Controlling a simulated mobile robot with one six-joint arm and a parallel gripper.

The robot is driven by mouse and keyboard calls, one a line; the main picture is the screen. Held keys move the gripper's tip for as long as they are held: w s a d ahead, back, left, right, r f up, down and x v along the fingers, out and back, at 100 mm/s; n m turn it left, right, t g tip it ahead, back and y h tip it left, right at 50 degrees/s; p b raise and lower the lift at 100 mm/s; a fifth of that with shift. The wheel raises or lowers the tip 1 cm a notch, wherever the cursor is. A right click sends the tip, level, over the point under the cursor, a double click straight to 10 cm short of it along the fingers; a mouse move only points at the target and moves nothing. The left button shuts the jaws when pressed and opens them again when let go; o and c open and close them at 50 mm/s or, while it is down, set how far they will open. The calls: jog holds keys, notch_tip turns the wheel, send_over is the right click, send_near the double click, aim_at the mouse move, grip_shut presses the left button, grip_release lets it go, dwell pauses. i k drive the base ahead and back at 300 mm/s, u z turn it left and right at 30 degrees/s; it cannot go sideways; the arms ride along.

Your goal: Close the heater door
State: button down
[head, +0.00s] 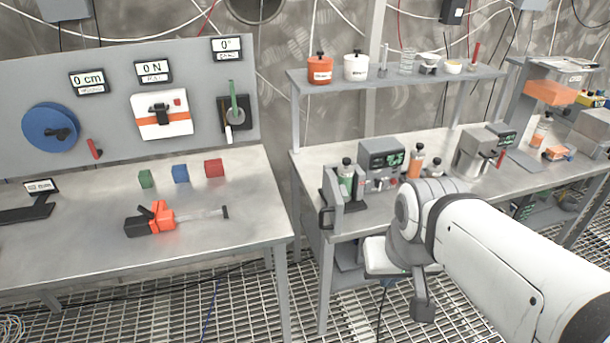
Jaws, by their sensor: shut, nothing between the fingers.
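The heater appears to be the grey box with a lit green display (382,158) on the right bench. Its door appears to be the upright grey panel with a dark handle (328,212) at the left front, standing open away from the box. A dark-capped bottle with green contents (346,180) stands between panel and box. My gripper (423,308) appears as a small dark grey end hanging below my wrist, shut and empty. It is to the right of the panel and lower in the picture, apart from it. My wrist hides part of the bench front.
An orange bottle (415,163) and a grey machine with a red handle (482,152) stand right of the heater. A shelf (395,78) with jars is above. The left bench (90,235) carries coloured blocks and an orange-black tool. A gap over floor grating separates the benches.

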aim_at(334, 208)
jog(key=i, duration=0.85)
jog(key=z, duration=0.05)
